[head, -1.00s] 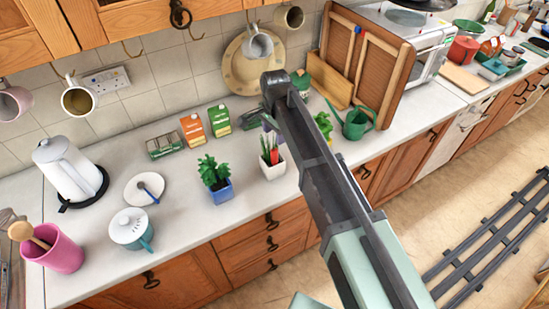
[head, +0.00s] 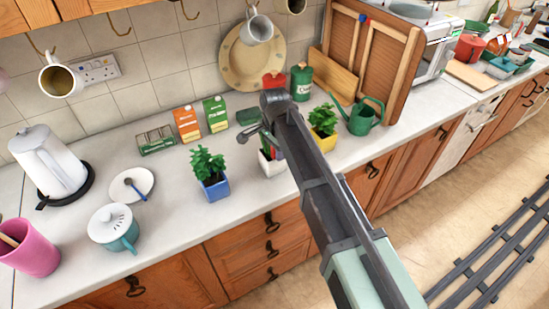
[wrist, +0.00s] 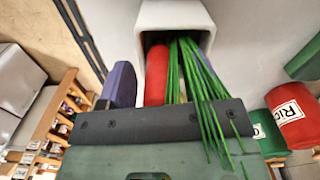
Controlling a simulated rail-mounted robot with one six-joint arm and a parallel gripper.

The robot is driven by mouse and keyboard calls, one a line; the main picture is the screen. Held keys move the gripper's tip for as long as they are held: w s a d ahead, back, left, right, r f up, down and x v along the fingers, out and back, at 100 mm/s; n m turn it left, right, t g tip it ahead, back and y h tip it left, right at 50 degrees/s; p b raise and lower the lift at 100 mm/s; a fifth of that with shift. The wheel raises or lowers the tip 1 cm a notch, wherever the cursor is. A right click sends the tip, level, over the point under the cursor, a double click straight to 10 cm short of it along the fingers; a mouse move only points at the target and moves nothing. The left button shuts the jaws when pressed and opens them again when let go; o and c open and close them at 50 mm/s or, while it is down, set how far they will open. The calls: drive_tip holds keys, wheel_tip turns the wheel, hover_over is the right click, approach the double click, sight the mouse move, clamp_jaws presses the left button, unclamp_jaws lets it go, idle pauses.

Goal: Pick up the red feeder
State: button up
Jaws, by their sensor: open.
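The red feeder (wrist: 156,75) is a red rounded stick standing in a square white pot (wrist: 180,14), beside long thin green stems (wrist: 195,85). A purple-blue piece (wrist: 121,84) shows to its left in the wrist view. In the head view the white pot (head: 270,167) stands on the counter, its upper part mostly hidden behind my arm. In the wrist view the dark edge of my gripper covers the feeder's near end.
A blue pot with a plant (head: 211,185) stands left of the white pot and a yellow pot (head: 323,139) right. Behind are cartons (head: 187,123), a green canister (head: 301,84) and a red canister (wrist: 292,115). A green watering can (head: 364,118) stands further right.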

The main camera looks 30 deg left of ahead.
drive_tip(key=shift+r, duration=0.15)
drive_tip(key=c, duration=0.8)
drive_tip(key=shift+r, duration=0.1)
wheel_tip(320, 180, up, 20)
drive_tip(key=p, duration=2)
